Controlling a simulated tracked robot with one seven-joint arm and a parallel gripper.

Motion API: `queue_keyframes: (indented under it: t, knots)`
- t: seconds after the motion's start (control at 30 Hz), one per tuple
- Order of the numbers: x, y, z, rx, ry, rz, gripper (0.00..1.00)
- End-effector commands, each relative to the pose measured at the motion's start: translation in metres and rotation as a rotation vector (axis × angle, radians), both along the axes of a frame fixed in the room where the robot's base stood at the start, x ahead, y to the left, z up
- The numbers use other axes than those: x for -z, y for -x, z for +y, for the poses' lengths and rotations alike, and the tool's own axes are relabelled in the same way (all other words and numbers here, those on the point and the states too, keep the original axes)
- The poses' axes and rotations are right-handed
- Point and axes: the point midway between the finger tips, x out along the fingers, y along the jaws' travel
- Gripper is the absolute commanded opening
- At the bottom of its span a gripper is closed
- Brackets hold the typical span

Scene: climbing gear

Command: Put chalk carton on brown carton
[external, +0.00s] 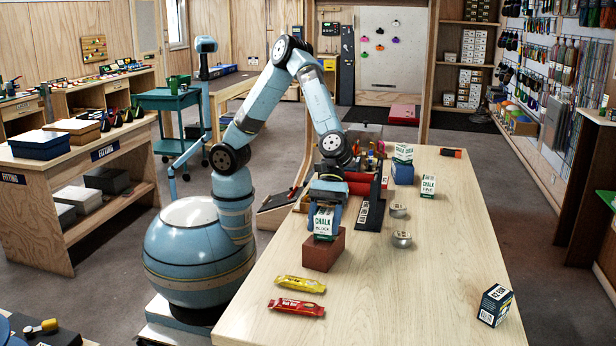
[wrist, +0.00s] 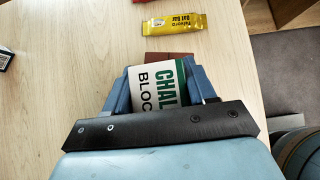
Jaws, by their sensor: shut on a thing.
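The chalk carton (external: 323,222) is white and green, marked CHALK BLOCK. My gripper (external: 324,212) points down and is shut on it, one blue finger on each side. The brown carton (external: 322,257) is a plain reddish-brown box on the wooden table, directly below the chalk carton. The chalk carton is upright and its lower edge lies over the brown carton's top; I cannot tell for sure whether they touch. In the wrist view the chalk carton (wrist: 160,86) sits between the fingers and hides most of the brown carton (wrist: 170,57).
A yellow bar (external: 300,284) and a red bar (external: 296,307) lie at the near left of the table. A dark box (external: 495,305) stands near right. Two round tins (external: 401,239), another chalk box (external: 428,186) and a blue box (external: 402,173) are beyond. The table's centre right is clear.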

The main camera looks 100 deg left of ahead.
Motion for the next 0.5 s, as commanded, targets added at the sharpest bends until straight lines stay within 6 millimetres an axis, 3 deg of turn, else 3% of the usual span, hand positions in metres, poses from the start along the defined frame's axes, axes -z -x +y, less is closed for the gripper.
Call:
queue_keyframes:
  t: [0.2, 0.23, 0.5]
  knots:
    - [0.0023, 0.0, 0.0001, 0.0, 0.0, 0.0, 0.22]
    - [0.0021, -0.0001, 0.0001, 0.0, 0.0, 0.0, 0.58]
    - [0.0018, -0.0002, 0.0001, 0.0, 0.0, 0.0, 0.81]
